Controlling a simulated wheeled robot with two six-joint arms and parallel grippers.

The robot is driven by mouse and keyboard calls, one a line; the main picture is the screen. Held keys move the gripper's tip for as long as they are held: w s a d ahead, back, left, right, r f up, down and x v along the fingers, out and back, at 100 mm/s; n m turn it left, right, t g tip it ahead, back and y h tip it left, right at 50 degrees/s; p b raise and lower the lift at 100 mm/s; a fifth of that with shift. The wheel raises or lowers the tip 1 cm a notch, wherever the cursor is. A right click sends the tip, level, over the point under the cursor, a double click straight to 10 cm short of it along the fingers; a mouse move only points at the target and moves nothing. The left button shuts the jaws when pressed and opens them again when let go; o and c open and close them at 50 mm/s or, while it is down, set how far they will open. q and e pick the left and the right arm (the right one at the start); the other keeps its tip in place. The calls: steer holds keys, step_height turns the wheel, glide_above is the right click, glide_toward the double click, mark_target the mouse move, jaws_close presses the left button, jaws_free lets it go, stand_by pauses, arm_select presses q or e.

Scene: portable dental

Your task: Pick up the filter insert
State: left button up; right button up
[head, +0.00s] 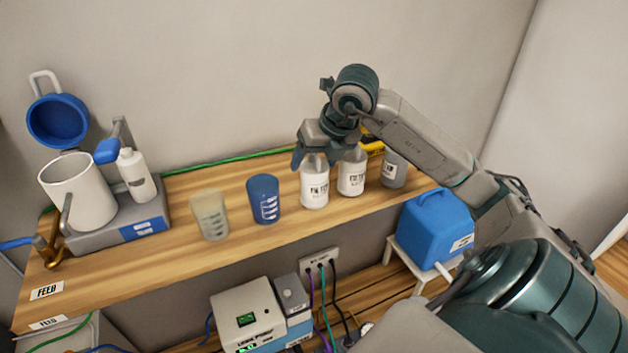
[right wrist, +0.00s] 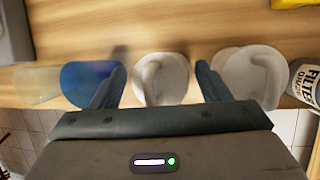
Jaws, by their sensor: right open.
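Three labelled containers stand in a row on the wooden shelf: a white bottle (head: 314,188), a second white bottle (head: 351,178) and a greyer one (head: 394,172) partly behind my arm. In the right wrist view, the container at the right edge (right wrist: 304,82) has a label starting "FILTER"; I cannot tell for certain which is the filter insert. My right gripper (right wrist: 160,82) is open above the shelf, its fingers on either side of the first white bottle (right wrist: 161,76) as seen from above. Contact cannot be told. My left gripper is not in view.
A blue cup (head: 264,198) and a beige cup (head: 210,215) stand left of the bottles. Farther left are a white pot (head: 80,190) and a squeeze bottle (head: 135,178) on a grey base. A blue canister (head: 435,230) sits lower right. The shelf's front strip is clear.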

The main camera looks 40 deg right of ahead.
steer(key=shift+s+r, duration=0.1)
steer(key=c, duration=1.1)
steer(key=shift+r, duration=0.1)
